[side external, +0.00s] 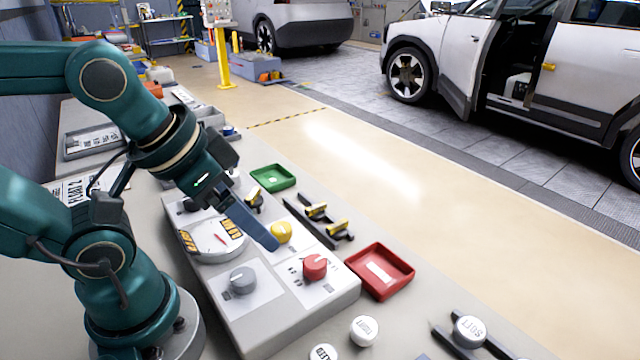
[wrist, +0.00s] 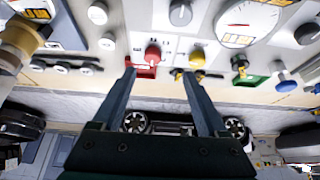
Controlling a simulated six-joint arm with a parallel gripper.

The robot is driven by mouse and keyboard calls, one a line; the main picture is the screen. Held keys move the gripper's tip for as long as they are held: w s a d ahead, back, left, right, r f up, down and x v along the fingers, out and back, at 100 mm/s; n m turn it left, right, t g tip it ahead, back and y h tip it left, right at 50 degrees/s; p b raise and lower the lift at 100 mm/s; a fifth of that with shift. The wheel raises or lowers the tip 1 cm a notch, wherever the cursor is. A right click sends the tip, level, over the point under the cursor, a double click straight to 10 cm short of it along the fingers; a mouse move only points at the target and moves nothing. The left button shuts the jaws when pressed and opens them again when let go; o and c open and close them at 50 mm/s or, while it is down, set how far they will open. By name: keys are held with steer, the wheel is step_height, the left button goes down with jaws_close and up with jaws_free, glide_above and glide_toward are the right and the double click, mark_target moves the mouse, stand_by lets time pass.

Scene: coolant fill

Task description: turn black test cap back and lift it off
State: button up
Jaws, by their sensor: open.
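A round black cap (side external: 190,205), which looks like the test cap, sits on the grey panel (side external: 290,333) behind the gauge, partly hidden by my arm. It appears at the right edge of the wrist view (wrist: 307,33). My gripper (side external: 268,241) is above the panel near the yellow knob (side external: 281,232), away from the black cap. In the wrist view my gripper (wrist: 157,72) has its two fingers apart with nothing held between them. The red knob (wrist: 152,54) shows in line with the gap.
A round gauge (side external: 205,243), a grey knob (side external: 242,280) and a yellow-and-black fitting (side external: 253,199) stand on the panel. A green tray (side external: 273,178) and a red tray (side external: 380,271) lie beside it. White caps (side external: 363,330) sit at the front.

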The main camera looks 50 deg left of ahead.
steer(key=shift+c, duration=1.4)
steer(key=n+g, duration=0.4)
steer(key=n, duration=0.2)
glide_toward(248, 200)
steer(key=w+d, duration=0.2)
steer(key=d, duration=0.3)
steer(key=shift+n+g, duration=0.8)
steer(key=shift+n, duration=0.1)
steer(key=a+f, duration=0.5)
steer(key=shift+s, duration=0.35)
steer(key=shift+f, duration=2.5)
jaws_close()
steer(key=shift+a, duration=0.1)
